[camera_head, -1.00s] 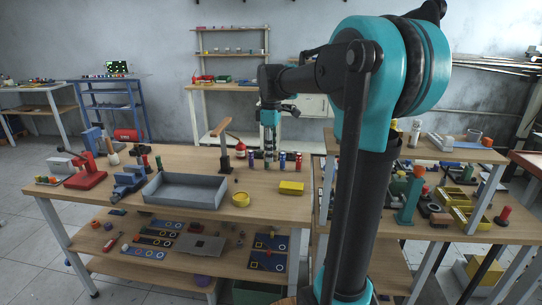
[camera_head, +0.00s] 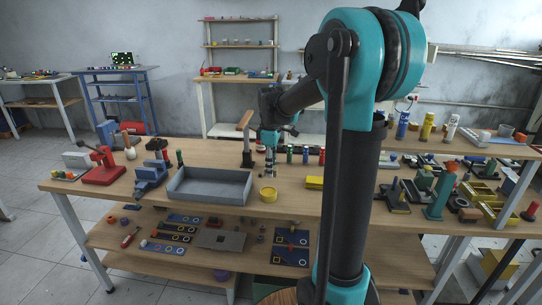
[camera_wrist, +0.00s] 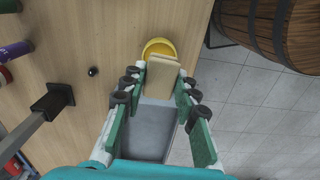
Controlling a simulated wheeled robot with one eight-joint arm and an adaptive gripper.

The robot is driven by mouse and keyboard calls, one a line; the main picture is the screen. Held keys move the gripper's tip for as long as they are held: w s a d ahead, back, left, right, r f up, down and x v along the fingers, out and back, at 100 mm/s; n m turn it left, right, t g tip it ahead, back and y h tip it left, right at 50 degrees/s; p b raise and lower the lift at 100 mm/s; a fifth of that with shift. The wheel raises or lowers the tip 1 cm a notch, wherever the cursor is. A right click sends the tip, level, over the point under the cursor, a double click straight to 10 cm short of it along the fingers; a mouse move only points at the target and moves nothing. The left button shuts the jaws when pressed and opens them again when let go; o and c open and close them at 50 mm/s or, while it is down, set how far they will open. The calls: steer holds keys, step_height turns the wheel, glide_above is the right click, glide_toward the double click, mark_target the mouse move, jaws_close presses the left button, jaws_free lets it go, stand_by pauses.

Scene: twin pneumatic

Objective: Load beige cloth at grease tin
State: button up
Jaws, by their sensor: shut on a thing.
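My gripper (camera_wrist: 160,88) is shut on a beige cloth (camera_wrist: 161,78), a small block-like piece between the fingertips in the wrist view. The yellow round grease tin (camera_wrist: 158,48) shows just past the cloth, which overlaps its near rim in that view. I cannot tell whether the cloth touches it.
The grey tray (camera_head: 210,199) lies left of the tin. A dark stand with a wooden top (camera_head: 246,148) and several small coloured cans (camera_head: 305,155) stand behind. A wooden barrel (camera_wrist: 272,28) is off the bench.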

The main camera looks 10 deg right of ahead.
mark_target(268, 192)
steer(key=shift+w+a+f, duration=0.15)
steer(key=shift+a+f, duration=0.3)
steer(key=shift+f, duration=2.95)
steer(key=shift+f, duration=0.55)
steer(key=shift+r, duration=3.5)
